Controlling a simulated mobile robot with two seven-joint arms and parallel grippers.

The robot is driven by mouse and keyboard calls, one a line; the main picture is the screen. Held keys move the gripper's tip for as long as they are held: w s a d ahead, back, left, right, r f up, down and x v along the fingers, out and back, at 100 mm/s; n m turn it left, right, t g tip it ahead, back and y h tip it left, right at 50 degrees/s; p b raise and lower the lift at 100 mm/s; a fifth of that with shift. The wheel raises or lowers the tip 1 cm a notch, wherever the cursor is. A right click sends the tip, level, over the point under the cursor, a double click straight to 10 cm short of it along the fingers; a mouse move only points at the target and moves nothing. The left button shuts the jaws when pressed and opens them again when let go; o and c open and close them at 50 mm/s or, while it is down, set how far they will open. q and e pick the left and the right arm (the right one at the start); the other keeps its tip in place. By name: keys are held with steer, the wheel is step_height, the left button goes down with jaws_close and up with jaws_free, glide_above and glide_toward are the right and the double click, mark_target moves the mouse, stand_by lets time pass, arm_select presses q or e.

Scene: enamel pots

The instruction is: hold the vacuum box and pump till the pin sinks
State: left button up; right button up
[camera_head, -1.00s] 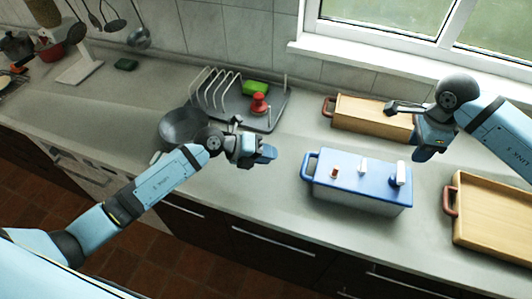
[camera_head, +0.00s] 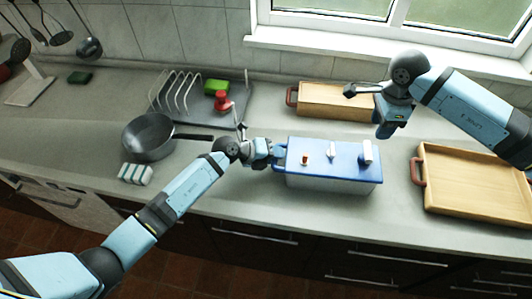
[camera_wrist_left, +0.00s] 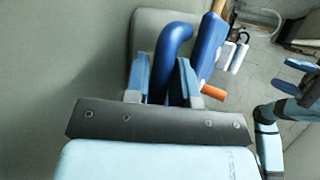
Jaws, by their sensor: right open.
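The vacuum box (camera_head: 332,186) has a blue lid and a pale body and stands upright on the counter. On its lid are a small orange pin (camera_head: 305,159), a white piece (camera_head: 331,152) and a white-and-blue pump knob (camera_head: 366,152). My left gripper (camera_head: 277,154) is at the blue handle on the box's left end. In the left wrist view the handle (camera_wrist_left: 172,45) passes between the two fingers; whether they press on it I cannot tell. The orange pin also shows there (camera_wrist_left: 212,92). My right gripper (camera_head: 386,122) is open and empty, above and behind the box's right end.
A wooden box (camera_head: 333,102) stands behind the vacuum box and a wooden tray (camera_head: 470,190) to its right. A pan (camera_head: 150,140) and a dish rack (camera_head: 200,118) with a red item (camera_head: 222,102) and a green sponge (camera_head: 215,86) are left. Free counter lies in front of the box.

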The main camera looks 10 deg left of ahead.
mark_target(370, 150)
arm_select(q)
steer(key=shift+d, duration=0.1)
jaws_close()
arm_select(e)
steer(key=shift+o, duration=0.6)
arm_select(q)
steer(key=shift+f, duration=0.1)
arm_select(e)
step_height(370, 150, down, 10)
steer(key=m+y, duration=0.1)
steer(key=m, duration=0.8)
steer(key=m+y, duration=0.1)
steer(key=m, duration=0.9)
steer(key=shift+s+d+r, duration=0.1)
steer(key=shift+d+r, duration=0.05)
